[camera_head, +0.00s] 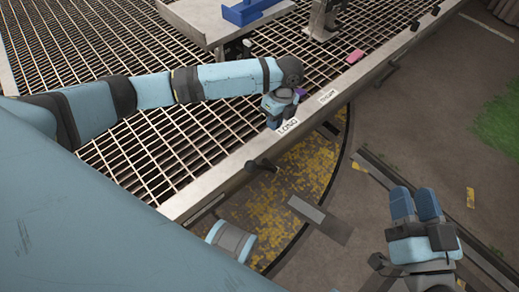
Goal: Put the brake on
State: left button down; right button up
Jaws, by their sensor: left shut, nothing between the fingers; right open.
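My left gripper (275,120) is shut and points down at the edge beam of the grating, beside a white label reading LONG (288,127). I cannot tell whether it touches the beam. My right gripper (415,192) is open and empty, over the dark ground at the lower right, well apart from the beam. A black handle (262,165) sticks out from the beam's outer side, below and left of the LONG label. I cannot tell which part is the brake.
A second white label (328,96) lies further along the beam (225,178). A purple piece (300,92) and a pink piece (355,56) lie near it. A grey stand (200,15) with a blue tray (245,12) is at the top. Yellow-worn floor (300,170) curves below.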

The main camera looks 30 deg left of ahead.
pick_arm(q)
jog(key=b+x, duration=0.2)
jog(key=x, duration=0.2)
jog(key=s+b+x, duration=0.1)
jog(key=b+x, duration=0.1)
jog(key=x, duration=0.2)
jog(key=s+b+x, duration=0.1)
jog(key=b+x, duration=0.1)
jog(key=x, duration=0.2)
jog(key=shift+a+r, duration=0.35)
jog(key=shift+s+a+b, duration=0.15)
jog(key=shift+s+b, duration=0.15)
jog(key=shift+s, duration=0.3)
pick_arm(e)
notch_tip(320, 180, down, 6)
jog(key=w+n+g, duration=0.1)
jog(key=n, duration=0.1)
jog(key=shift+w+d+g, duration=0.15)
jog(key=shift+g, duration=0.15)
jog(key=shift+r, duration=0.15)
